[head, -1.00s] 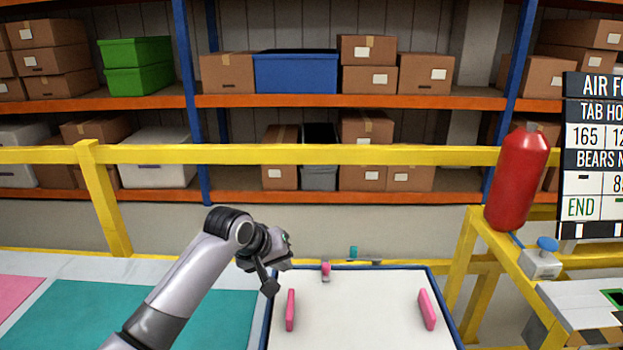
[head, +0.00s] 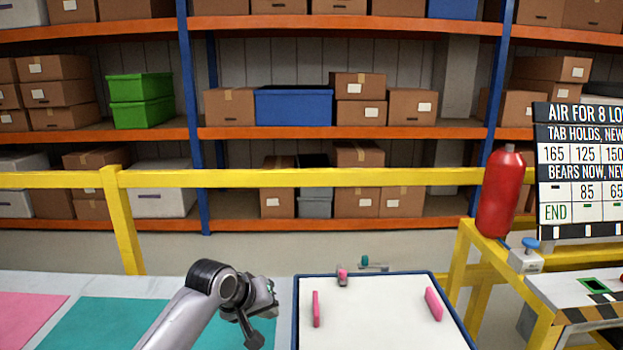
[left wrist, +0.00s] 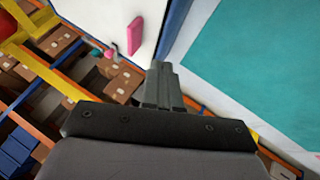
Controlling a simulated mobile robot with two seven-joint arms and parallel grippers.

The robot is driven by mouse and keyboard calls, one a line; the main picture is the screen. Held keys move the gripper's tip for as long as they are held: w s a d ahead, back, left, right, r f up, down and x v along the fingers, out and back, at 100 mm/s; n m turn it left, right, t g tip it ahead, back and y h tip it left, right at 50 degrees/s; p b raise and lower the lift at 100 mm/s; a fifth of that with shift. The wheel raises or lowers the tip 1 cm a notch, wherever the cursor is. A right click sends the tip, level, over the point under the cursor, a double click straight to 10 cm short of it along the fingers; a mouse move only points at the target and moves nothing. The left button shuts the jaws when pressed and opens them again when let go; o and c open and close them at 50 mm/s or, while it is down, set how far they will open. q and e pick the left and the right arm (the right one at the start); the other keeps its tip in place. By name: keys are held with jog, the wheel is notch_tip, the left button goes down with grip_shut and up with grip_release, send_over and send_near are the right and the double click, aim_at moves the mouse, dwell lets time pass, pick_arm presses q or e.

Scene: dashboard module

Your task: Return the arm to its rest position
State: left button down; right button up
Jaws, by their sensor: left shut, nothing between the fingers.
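My left arm comes in from the lower left in the head view. Its gripper (head: 262,334) hangs at the left edge of a white board with a blue rim (head: 297,312), apart from the pink pieces. In the left wrist view the gripper's fingers (left wrist: 162,80) are together with nothing between them. On the board stand a left pink piece (head: 316,308) and a right pink piece (head: 433,303). A pink-topped clamp (head: 342,277) sits at the board's far edge. My right gripper is not in view.
A teal mat (head: 95,325) and a pink mat (head: 25,318) lie left of the board. A yellow rail (head: 300,178) runs behind. A red cylinder (head: 500,192) and a blue-knobbed valve (head: 527,256) stand on the yellow frame at right. Shelves with boxes fill the back.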

pick_arm(q)
jog(key=s+a+f+m+t, duration=0.1)
jog(key=s+a+f, duration=0.1)
jog(key=s+f, duration=0.5)
jog(key=s+a+f+t, duration=0.1)
jog(key=s+a+f, duration=0.1)
jog(key=s+f, duration=0.5)
jog(key=s+a+f+m+t+y, duration=0.1)
jog(key=s+a+f, duration=0.1)
jog(key=s, duration=0.6)
jog(key=s+a+f+m+t+y, duration=0.1)
jog(key=s+a+f+m, duration=0.1)
jog(key=s+a, duration=0.3)
jog(key=s+f, duration=0.1)
jog(key=s, duration=0.3)
jog(key=shift+s+m, duration=0.3)
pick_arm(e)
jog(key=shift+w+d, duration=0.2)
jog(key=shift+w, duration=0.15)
pick_arm(q)
jog(key=shift+a, duration=0.15)
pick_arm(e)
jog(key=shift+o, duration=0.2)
